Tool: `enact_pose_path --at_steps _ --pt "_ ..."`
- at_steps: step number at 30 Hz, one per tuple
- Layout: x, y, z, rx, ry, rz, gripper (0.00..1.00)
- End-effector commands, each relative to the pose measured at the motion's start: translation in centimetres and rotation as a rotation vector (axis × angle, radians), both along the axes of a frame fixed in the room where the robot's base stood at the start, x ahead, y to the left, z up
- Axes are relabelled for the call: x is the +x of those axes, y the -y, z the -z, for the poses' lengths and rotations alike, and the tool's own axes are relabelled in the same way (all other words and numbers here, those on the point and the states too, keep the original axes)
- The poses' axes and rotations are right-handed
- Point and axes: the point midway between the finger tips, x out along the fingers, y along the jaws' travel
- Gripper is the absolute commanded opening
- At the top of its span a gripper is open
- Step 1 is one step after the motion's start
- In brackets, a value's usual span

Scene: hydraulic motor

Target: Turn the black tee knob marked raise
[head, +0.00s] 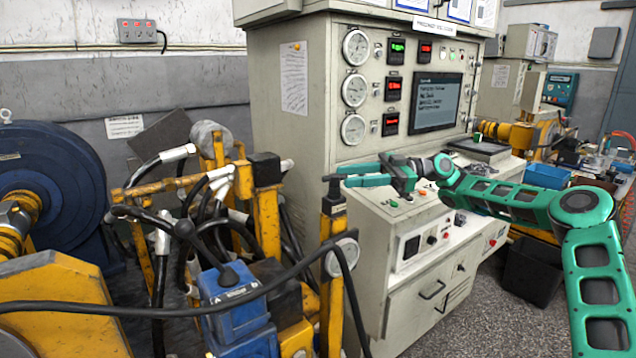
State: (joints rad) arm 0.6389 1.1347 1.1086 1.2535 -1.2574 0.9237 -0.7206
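A black tee knob (333,181) tops the yellow post in the centre of the head view, its short bar across a dark stem. Any raise marking on it is too small to read. My green gripper (343,176) comes in from the right, with its two fingers pointing left at the knob. The fingers are apart with a gap between them, and nothing shows held. The fingertips appear just right of the knob in the picture. I cannot tell whether they touch it or how far apart they are in depth.
A yellow post (333,235) carries a gauge (342,257) below the knob. Hoses and a blue block (235,300) crowd the left front. A beige control console (400,225) with gauges and a screen (436,102) stands behind my arm. Grey floor is open at the lower right.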

Motion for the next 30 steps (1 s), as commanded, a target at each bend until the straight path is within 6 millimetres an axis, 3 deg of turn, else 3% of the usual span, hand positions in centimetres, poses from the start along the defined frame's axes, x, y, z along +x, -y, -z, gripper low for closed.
enact_pose_path --at_steps 9,15,21,30 --pt "-1.5 -5.8 -0.1 -0.003 0.0 -0.007 0.35" --pt "-2.2 -8.5 -0.1 -0.002 0.0 -0.006 0.35" --pt "-2.5 -9.7 -0.1 -0.001 -0.001 -0.005 0.35" --pt "-2.5 -9.8 -0.1 -0.001 0.0 -0.005 0.33"
